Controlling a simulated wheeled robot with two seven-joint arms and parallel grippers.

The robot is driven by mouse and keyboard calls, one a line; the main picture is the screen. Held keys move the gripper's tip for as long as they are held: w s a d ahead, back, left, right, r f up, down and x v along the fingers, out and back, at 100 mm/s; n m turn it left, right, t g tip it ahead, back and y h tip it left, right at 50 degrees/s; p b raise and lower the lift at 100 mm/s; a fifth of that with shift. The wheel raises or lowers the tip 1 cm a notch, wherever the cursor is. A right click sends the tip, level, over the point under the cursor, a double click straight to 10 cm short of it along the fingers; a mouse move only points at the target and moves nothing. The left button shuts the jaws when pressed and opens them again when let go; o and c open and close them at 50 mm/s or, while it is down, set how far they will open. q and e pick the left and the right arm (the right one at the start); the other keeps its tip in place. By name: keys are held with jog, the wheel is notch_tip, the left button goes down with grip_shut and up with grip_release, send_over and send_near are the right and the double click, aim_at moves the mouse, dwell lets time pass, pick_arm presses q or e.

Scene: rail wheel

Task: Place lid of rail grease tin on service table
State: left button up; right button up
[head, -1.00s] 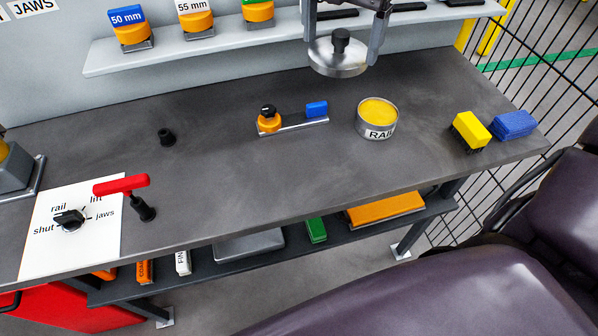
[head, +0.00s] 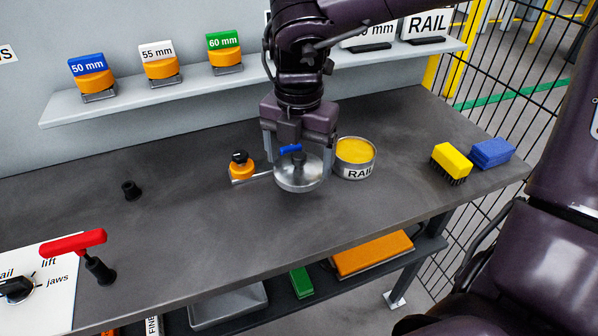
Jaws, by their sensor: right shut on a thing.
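The lid is level, in front of and left of the tin. I cannot tell whether its underside touches the table or hangs just above it. The rail grease tin (head: 357,172) stands open on the dark grey service table (head: 215,225), with yellow grease showing and "RAIL" on its side. My left gripper is not in view.
An orange gauge with a black knob (head: 241,164) and a blue block (head: 290,149) sit partly behind the lid. A yellow brush (head: 451,162) and blue sponge (head: 491,152) are at the right. Front middle is clear.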

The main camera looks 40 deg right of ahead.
aim_at(299, 169)
notch_tip(299, 169, down, 4)
jog(key=shift+r, duration=0.1)
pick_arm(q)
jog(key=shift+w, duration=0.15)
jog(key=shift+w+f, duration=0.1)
pick_arm(e)
jog(key=shift+s, duration=0.1)
jog(key=o, duration=1)
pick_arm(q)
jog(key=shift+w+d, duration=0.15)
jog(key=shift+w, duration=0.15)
